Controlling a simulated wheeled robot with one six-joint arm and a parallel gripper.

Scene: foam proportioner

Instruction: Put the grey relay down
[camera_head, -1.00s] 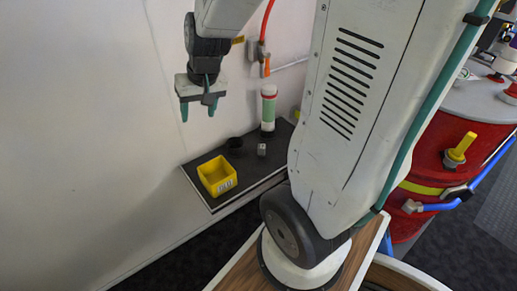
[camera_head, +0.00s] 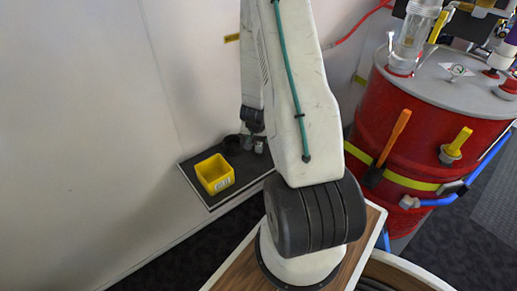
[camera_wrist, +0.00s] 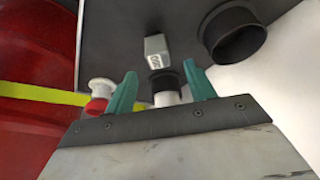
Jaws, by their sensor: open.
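The grey relay (camera_wrist: 157,50) is a small light-grey block with dark marking on one face. In the wrist view it rests on the dark shelf top (camera_wrist: 105,40), just past my fingertips and apart from them. My gripper (camera_wrist: 164,73) is open, with its two teal fingers spread and nothing held between them. In the head view the relay (camera_head: 259,147) shows small beside my arm, and my gripper is low over the back of the shelf, partly hidden by my arm.
A black round cup (camera_wrist: 235,38) stands beside the relay. A black-and-white cylindrical thing (camera_wrist: 167,90) shows between my fingers, and a white-and-red knob (camera_wrist: 100,95) to the left. A yellow bin (camera_head: 215,174) sits at the shelf's front. A red drum (camera_head: 420,130) stands at right.

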